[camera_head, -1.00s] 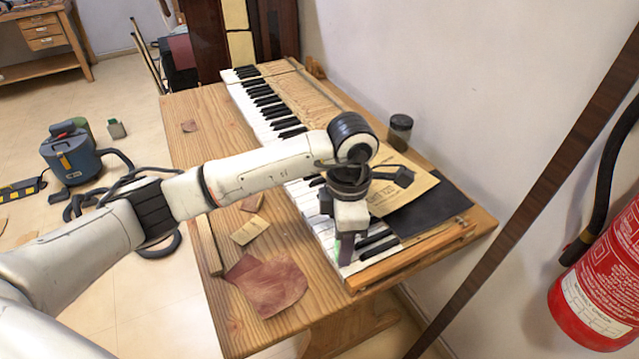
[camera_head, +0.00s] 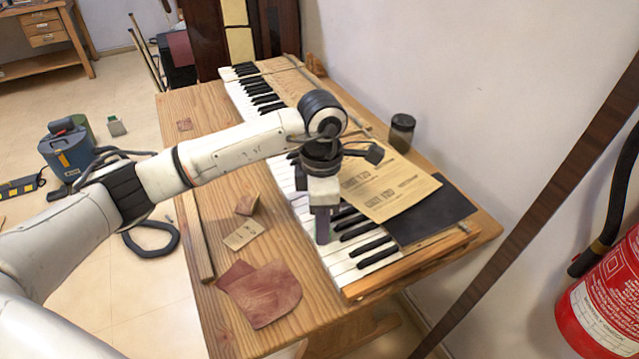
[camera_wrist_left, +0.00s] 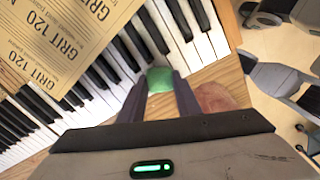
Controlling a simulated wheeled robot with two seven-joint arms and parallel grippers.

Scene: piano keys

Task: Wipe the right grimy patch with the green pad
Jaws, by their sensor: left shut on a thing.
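My left gripper (camera_head: 322,240) is over the front edge of the white keys, toward the near end of the piano keyboard (camera_head: 378,263). In the left wrist view it is shut on the green pad (camera_wrist_left: 160,79), which shows between the fingertips beside the white keys. In the head view the pad is mostly hidden by the fingers. I cannot tell whether the pad touches the keys. I cannot make out a distinct grimy patch; the gripper and arm cover part of the keys. My right gripper is not in view.
Sandpaper sheets (camera_head: 392,188) and a dark sheet (camera_head: 432,214) lie over the keyboard's back part. A dark jar (camera_head: 401,131) stands behind. Reddish leather (camera_head: 262,292), a small card (camera_head: 244,233) and a wood strip (camera_head: 197,236) lie on the bench in front.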

